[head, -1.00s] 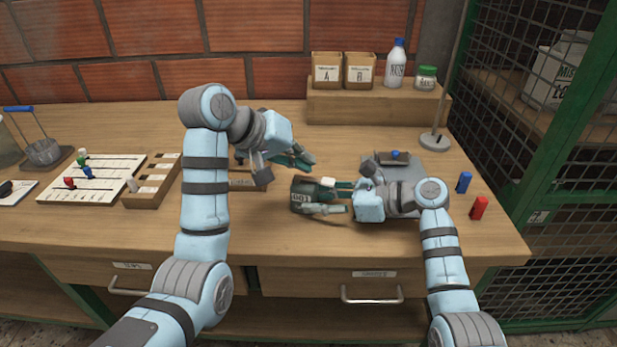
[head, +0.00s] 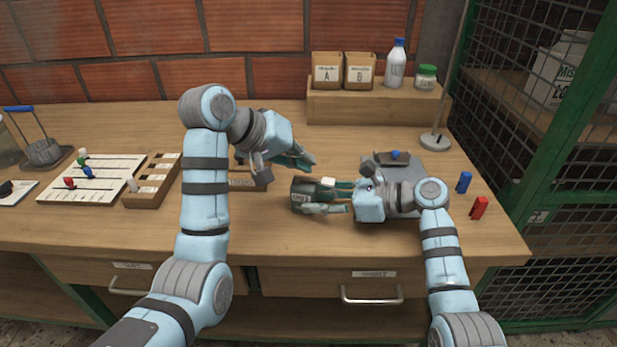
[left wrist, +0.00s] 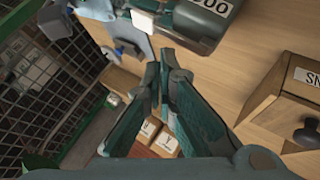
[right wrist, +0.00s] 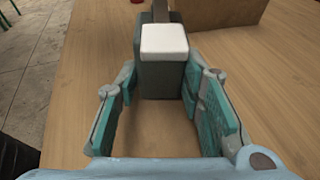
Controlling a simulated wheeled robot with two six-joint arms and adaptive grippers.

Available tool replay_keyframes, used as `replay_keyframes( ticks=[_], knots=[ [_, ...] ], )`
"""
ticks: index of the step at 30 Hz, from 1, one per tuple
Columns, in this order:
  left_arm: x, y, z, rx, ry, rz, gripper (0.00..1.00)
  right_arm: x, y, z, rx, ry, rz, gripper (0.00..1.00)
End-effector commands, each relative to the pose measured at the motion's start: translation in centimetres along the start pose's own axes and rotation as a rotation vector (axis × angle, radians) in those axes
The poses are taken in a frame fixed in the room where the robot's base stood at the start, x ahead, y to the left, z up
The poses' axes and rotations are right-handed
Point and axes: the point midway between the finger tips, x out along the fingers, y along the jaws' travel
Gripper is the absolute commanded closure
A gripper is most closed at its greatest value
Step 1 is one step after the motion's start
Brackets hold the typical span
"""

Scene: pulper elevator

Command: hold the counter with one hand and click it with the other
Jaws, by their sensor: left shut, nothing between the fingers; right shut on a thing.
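The counter (head: 308,196) is a dark grey box with a white button (head: 328,182) and a small number plate at its left end. It also shows in the left wrist view (left wrist: 187,25), its plate cut by the top edge, and in the right wrist view (right wrist: 160,75), button facing the camera. My right gripper (head: 335,197) is shut on the counter from the right, one finger on each side. My left gripper (head: 310,164) is shut and empty. Its fingertips (left wrist: 164,60) are above and behind the counter, apart from the button.
A small labelled wooden box (head: 247,181) stands left of the counter. A grey scale-like stand (head: 408,163) is behind my right wrist. Blue (head: 464,182) and red (head: 479,208) pieces lie at right. A slider board (head: 92,178) is at left. The front table strip is clear.

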Motion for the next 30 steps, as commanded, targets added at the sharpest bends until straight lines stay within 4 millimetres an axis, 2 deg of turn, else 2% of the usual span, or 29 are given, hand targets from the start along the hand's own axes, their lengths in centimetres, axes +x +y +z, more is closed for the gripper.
replay_keyframes(
  ticks=[30],
  knots=[
    [0.92, -0.65, 0.69, 0.000, -0.001, 0.000, 1.00, 0.00, 0.00, -0.03, 0.000, 0.001, 0.000, 0.81]
  ],
)
